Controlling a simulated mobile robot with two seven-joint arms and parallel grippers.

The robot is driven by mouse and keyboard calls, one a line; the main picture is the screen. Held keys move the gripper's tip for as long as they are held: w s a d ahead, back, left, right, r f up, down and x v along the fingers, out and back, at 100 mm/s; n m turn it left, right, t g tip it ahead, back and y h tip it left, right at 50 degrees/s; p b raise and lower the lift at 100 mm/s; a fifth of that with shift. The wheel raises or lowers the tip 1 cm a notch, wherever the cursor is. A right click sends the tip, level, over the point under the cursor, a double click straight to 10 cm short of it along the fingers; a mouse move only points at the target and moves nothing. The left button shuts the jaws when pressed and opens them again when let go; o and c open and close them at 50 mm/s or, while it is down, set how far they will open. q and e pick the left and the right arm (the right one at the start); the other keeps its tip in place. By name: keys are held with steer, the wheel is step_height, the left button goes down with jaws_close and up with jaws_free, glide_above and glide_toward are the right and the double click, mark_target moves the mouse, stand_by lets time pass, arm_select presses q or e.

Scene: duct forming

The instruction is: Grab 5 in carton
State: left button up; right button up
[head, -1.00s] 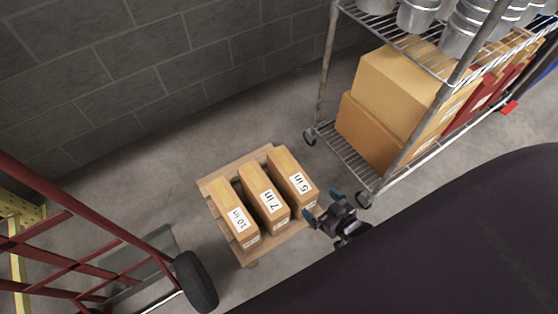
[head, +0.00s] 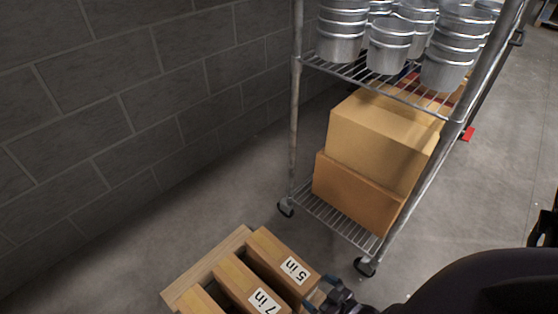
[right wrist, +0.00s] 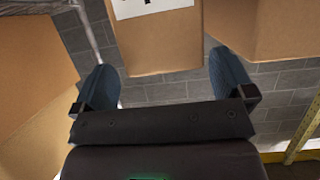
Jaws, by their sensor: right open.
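The 5 in carton (head: 279,257) is a long brown box at the right end of a row on a wooden pallet (head: 205,268). The 7 in carton (head: 248,284) lies beside it. My right gripper (head: 322,290) is at the near end of the 5 in carton, low in the head view. In the right wrist view my right gripper (right wrist: 164,80) is open, with blue fingertips wide apart. A carton end (right wrist: 160,50) with a partly cut-off white label, apparently the 5 in carton, shows between them; I cannot tell whether they touch it. My left gripper is out of view.
A wire shelf rack (head: 337,219) on casters stands to the right, holding large brown boxes (head: 385,140) low and metal buckets (head: 390,45) above. A grey block wall (head: 150,110) is behind. Another carton (head: 197,301) is cut off at the bottom edge.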

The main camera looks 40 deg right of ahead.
mark_target(304, 282)
steer(key=b+x, duration=0.2)
steer(key=x, duration=0.3)
steer(key=shift+w, duration=0.5)
steer(key=c, duration=1.4)
steer(key=shift+a, duration=0.1)
steer(key=shift+c, duration=0.7)
steer(key=shift+r, duration=0.1)
